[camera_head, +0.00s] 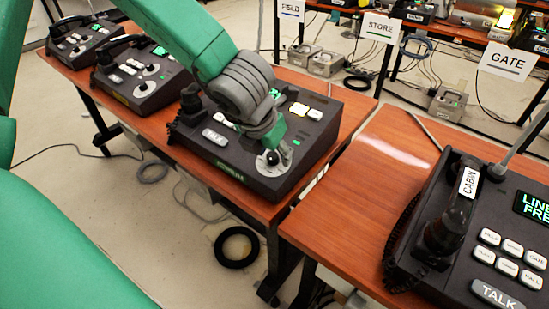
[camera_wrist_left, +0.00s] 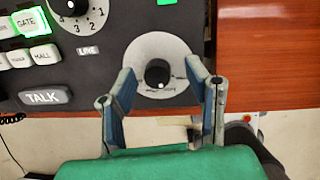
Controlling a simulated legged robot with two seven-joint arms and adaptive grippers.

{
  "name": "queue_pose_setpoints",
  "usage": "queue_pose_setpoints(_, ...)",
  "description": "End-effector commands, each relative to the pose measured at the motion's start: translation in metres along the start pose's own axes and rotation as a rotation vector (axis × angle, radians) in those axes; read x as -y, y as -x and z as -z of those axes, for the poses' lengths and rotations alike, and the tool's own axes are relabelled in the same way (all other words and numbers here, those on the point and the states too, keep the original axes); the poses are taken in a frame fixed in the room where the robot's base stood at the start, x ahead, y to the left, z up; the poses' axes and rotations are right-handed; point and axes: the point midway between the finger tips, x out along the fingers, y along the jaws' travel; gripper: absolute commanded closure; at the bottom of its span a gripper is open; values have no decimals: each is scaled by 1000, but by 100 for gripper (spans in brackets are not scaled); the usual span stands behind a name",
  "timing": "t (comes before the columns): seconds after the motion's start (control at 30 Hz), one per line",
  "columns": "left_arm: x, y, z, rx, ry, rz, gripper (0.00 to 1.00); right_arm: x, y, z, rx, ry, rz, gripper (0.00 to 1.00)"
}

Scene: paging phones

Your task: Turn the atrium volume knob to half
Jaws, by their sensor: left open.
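A dark desk phone (camera_head: 318,137) stands on the wooden table in the middle of the head view. Its green front label is too small to read surely. A black volume knob (camera_wrist_left: 157,73) sits on a round white dial (camera_wrist_left: 172,49) at the phone's front right corner. The knob also shows in the head view (camera_head: 272,157). My left gripper (camera_wrist_left: 161,68) is open, one finger on each side of the knob. In the wrist view I see gaps between both fingers and the knob. In the head view the gripper (camera_head: 270,148) partly hides the dial. My right gripper is not in view.
More phones (camera_head: 140,77) stand left on the same table (camera_head: 347,105). A phone with a CABIN handset (camera_head: 460,205) stands on the near right table (camera_head: 375,165). Cables and a black ring (camera_head: 237,247) lie on the floor.

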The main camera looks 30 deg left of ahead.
Motion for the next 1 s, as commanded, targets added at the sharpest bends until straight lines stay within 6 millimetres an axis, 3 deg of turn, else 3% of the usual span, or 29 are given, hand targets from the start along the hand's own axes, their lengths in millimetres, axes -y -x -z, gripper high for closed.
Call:
queue_pose_setpoints(0.4,1,-8,0,1,-1,-1,57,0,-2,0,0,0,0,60)
queue_pose_setpoints(0.53,2,-8,0,1,-1,-2,100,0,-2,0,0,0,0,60)
queue_pose_setpoints(1.0,0,-7,-1,1,-81,12,100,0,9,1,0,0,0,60)
